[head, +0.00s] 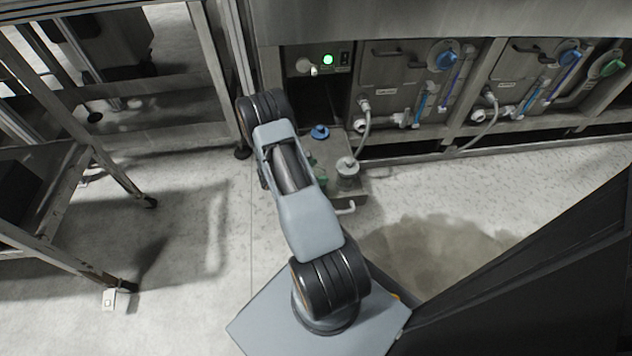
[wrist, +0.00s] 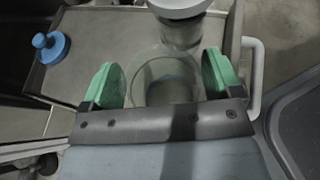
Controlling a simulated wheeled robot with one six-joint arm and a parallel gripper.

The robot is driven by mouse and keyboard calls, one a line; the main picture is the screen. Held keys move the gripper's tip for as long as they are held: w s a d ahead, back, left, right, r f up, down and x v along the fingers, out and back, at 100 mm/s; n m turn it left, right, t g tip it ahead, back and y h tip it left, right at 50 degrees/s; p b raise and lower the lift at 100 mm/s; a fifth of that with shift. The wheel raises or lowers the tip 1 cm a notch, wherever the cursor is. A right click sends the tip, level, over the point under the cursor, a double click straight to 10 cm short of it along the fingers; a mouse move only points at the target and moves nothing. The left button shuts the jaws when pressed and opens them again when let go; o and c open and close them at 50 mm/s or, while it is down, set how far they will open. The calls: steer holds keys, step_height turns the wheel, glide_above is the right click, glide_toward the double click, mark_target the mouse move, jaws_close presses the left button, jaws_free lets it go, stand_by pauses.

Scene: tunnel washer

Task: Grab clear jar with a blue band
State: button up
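A clear round jar (wrist: 165,72) shows in the wrist view between the two green fingers of my gripper (wrist: 163,78). The fingers stand apart on its left and right, with a visible gap on each side. The gripper's dark bar hides the jar's near part, and I see no blue band on it. In the head view my arm hides most of the gripper and this jar. A second clear jar with a pale lid (wrist: 181,7) stands just beyond; it also shows in the head view (head: 347,170).
The jars stand on a small grey cart top (wrist: 105,35) with a white handle (wrist: 256,75) at its right. A blue-topped item (wrist: 51,47) stands at its left. Washer panels with hoses (head: 420,85) rise behind.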

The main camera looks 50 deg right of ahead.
steer(key=c, duration=0.9)
steer(key=shift+c, duration=0.4)
steer(key=shift+r, duration=0.15)
